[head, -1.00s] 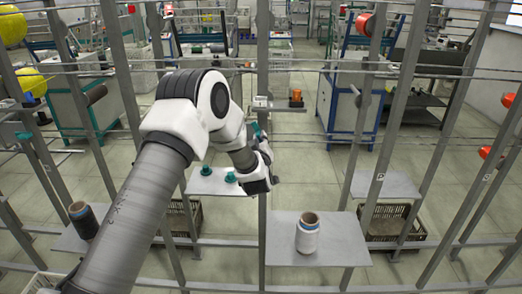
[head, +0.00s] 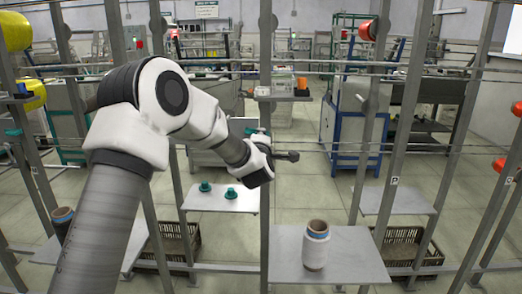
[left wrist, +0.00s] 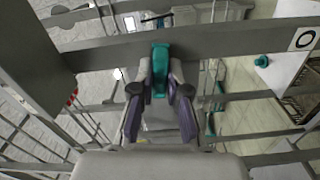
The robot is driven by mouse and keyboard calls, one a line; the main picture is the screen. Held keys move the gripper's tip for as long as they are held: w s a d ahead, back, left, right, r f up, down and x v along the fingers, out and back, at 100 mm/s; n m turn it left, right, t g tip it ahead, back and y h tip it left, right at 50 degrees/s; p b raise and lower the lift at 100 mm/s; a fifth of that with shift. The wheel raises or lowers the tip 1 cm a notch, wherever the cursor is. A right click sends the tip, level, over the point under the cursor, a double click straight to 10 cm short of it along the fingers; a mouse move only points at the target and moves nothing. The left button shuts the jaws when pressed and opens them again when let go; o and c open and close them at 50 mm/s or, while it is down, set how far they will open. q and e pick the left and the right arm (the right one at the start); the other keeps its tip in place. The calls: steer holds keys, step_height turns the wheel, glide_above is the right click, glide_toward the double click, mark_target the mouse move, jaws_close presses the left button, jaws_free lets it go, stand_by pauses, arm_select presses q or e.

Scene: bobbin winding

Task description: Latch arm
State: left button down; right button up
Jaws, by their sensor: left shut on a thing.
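My left gripper (left wrist: 160,100) is at a grey upright post of the rack in the left wrist view. Its purple-lined fingers are shut on a teal piece (left wrist: 160,68), which lies against a grey metal bar (left wrist: 235,48). I cannot tell whether the teal piece is the latch arm. In the head view my left gripper (head: 270,158) is beside the middle post, seen mostly from behind, and a teal part (head: 256,131) shows just above it. My right gripper is not in view.
A white spool (head: 316,250) stands on a grey shelf (head: 355,262) at the front. Two teal pieces (head: 205,186) (head: 230,193) sit on a shelf (head: 190,203) left of the post. Posts and horizontal rods (head: 430,70) surround the arm. A dark spool (head: 62,222) is at the left.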

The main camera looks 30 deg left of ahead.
arm_select(q)
steer(key=shift+f+n+b, duration=0.15)
steer(key=shift+n+b, duration=0.85)
steer(key=shift+b, duration=0.15)
steer(key=c, duration=1.2)
jaws_free()
steer(key=shift+o, duration=0.2)
steer(key=v, duration=1.2)
steer(key=shift+s+a, duration=0.1)
